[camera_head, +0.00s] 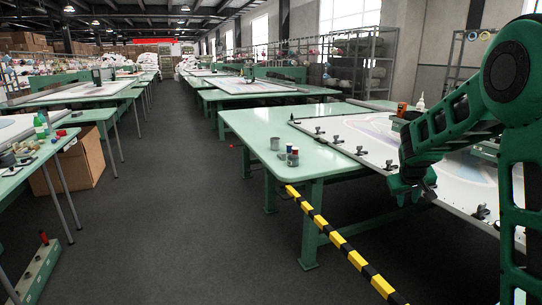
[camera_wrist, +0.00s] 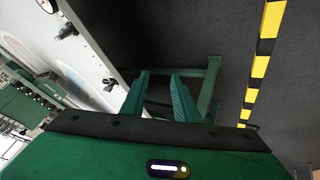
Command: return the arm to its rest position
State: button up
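My green arm bends down at the right side of the head view, and my gripper (camera_head: 428,192) hangs beside the near edge of the green table (camera_head: 255,126). In the wrist view my gripper (camera_wrist: 160,74) shows two green fingers with a gap between them and nothing in it. It is open and empty. The fingers point toward the table's edge, a green table leg and the dark floor. In the head view the fingers are small and partly merged with the wrist.
A clamped white frame (camera_head: 350,140) lies on the table near my arm. The aisle floor (camera_head: 180,210) is clear.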

jog(key=s+d+r+m+g+y, duration=0.2)
jog(key=s+m+g, duration=0.1)
jog(key=s, duration=2)
jog(key=s+a+m+g+y, duration=0.1)
jog(key=s+a, duration=0.2)
jog(key=s, duration=0.9)
jog(key=s+a+f+m+g+y, duration=0.1)
jog(key=s+a+m, duration=0.1)
jog(key=s, duration=0.9)
jog(key=shift+s+a+f+g, duration=0.25)
jog(key=shift+s+a+g, duration=0.15)
jog(key=shift+a, duration=0.2)
jog(key=shift+w+f, duration=0.25)
jog(key=shift+w, duration=0.4)
